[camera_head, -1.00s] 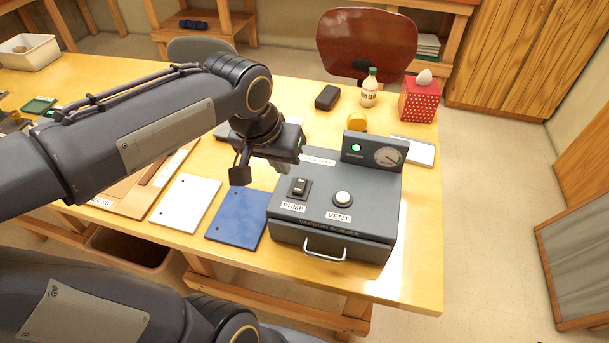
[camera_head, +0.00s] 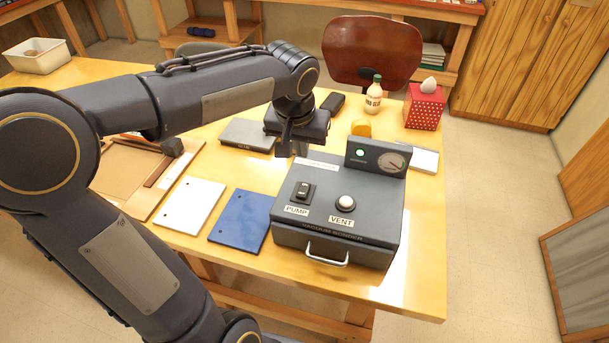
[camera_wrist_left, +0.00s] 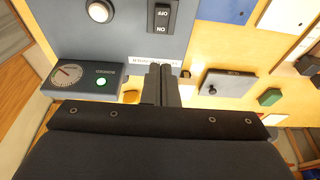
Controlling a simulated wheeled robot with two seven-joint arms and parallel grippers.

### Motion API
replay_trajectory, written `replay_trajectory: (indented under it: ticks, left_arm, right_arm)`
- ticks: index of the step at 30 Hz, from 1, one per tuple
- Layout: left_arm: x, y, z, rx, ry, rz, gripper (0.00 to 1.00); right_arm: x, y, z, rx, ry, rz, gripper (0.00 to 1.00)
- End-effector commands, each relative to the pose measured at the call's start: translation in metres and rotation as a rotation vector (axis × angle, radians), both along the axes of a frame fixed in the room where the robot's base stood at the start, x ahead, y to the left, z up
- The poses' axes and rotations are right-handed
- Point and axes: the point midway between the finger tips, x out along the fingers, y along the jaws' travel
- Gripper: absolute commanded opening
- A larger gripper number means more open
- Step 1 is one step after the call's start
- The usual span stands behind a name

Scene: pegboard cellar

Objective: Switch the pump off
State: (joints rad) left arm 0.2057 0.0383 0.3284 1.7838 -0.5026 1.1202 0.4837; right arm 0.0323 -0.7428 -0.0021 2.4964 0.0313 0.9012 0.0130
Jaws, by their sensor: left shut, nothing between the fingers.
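The dark grey vacuum bonder box (camera_head: 325,250) stands on the table. Its PUMP rocker switch (camera_head: 303,191) is on the top left; the wrist view shows this switch (camera_wrist_left: 162,18) with ON and OFF marks. Which side is pressed I cannot tell. A green lamp (camera_head: 360,153) is lit beside the dial gauge (camera_head: 393,161). My left gripper (camera_head: 292,150) hangs by the box's back left edge, behind the switch and apart from it. In the wrist view its fingers (camera_wrist_left: 159,70) are together and empty, near the label strip. My right gripper is out of view.
A white VENT button (camera_head: 346,203) is right of the switch. A blue plate (camera_head: 240,220) and a white plate (camera_head: 190,205) lie left of the box. A bottle (camera_head: 374,97), red dotted box (camera_head: 424,108) and yellow object (camera_head: 361,128) are behind.

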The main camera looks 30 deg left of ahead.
Motion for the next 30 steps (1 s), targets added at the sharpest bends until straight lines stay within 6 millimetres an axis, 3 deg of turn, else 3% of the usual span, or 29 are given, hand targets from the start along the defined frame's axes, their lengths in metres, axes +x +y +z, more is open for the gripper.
replay_trajectory:
  ticks: [9,15,21,30]
  left_arm:
    - [0.018,0.004,-0.067,-0.001,0.007,-0.001,0.0]
    - [0.019,0.005,-0.096,-0.001,0.004,-0.001,0.0]
    - [0.02,0.005,-0.109,-0.001,0.001,0.0,0.0]
    - [0.02,0.005,-0.11,-0.001,0.0,-0.001,0.0]
  right_arm:
    - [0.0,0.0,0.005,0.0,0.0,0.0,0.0]
    - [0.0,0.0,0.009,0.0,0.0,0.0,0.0]
    - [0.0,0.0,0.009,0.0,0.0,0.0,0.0]
    - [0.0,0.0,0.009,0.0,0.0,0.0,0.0]
